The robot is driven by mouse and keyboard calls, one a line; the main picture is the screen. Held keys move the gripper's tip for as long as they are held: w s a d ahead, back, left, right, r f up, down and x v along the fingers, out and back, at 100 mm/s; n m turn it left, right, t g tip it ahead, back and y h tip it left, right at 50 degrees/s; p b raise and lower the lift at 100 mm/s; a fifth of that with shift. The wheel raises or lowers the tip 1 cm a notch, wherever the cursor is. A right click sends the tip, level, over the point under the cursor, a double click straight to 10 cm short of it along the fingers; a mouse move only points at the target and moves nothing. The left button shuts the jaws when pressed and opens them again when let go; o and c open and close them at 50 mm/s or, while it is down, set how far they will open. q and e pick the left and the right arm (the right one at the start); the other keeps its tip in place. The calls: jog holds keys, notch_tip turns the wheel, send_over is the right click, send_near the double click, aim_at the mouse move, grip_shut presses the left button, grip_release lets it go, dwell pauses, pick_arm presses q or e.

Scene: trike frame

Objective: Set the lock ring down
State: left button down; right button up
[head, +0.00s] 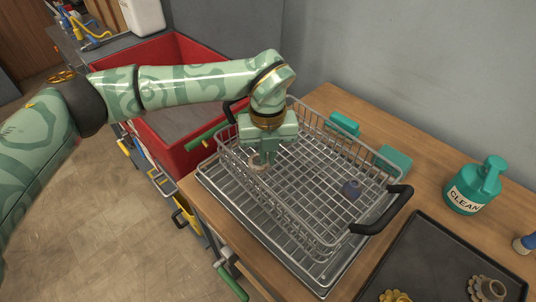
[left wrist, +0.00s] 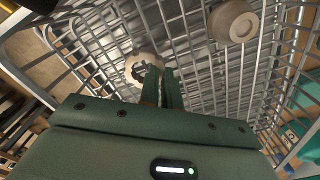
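My left gripper (head: 262,160) reaches down into the left part of a wire basket (head: 318,236). Its two fingers (left wrist: 162,88) are close together in the left wrist view. A pale beige lock ring (left wrist: 142,68) with a notched dark opening is at the fingertips, its edge seemingly pinched between them. In the head view the lock ring (head: 257,163) shows partly behind the fingers, low in the basket. I cannot tell whether it touches the wire floor. My right gripper is not in view.
The basket's wire walls surround my gripper. A red bin (head: 172,62) stands behind left, a teal cleaner bottle (head: 474,188) right, a dark tray (head: 440,262) front right.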

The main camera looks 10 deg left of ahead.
pick_arm(q)
jog(key=shift+f, duration=0.1)
jog(key=c, duration=1.6)
grip_release()
notch_tip(320, 180, up, 12)
jog(key=p, duration=0.2)
jog(key=shift+r+p, duration=0.2)
jog(key=shift+p, duration=0.2)
